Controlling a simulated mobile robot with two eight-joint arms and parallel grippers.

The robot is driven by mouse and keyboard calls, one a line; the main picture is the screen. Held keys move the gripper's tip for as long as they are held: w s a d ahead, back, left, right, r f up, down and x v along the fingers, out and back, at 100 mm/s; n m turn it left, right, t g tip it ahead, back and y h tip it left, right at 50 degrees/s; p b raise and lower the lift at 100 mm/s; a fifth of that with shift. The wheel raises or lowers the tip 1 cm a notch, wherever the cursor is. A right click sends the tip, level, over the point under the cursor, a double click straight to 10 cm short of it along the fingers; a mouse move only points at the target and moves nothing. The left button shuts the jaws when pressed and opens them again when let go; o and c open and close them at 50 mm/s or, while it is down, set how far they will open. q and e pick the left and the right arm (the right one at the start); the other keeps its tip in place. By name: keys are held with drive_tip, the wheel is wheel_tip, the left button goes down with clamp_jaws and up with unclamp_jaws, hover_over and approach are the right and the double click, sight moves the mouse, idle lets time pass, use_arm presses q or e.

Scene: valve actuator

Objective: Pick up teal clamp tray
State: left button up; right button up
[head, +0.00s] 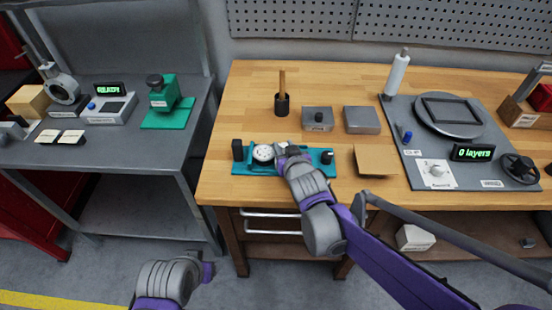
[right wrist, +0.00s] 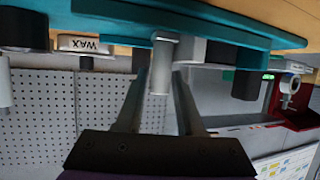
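The teal clamp tray (head: 240,168) lies on the wooden bench near its front left edge. It carries a round white-faced gauge (head: 263,154), a black block at the left and a black knob at the right. My right gripper (head: 290,153) is over the tray's middle and hides part of it. In the right wrist view the tray (right wrist: 230,28) is upside down at the top. The right fingers (right wrist: 160,88) are apart, with a silver post (right wrist: 163,62) showing between them; contact cannot be told. My left gripper (head: 207,272) is low at the left, its fingers hidden.
A dark mat with a round plate (head: 449,115) fills the bench's right. A grey side table (head: 130,148) is left, across a gap.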

clamp_jaws()
idle(1.1)
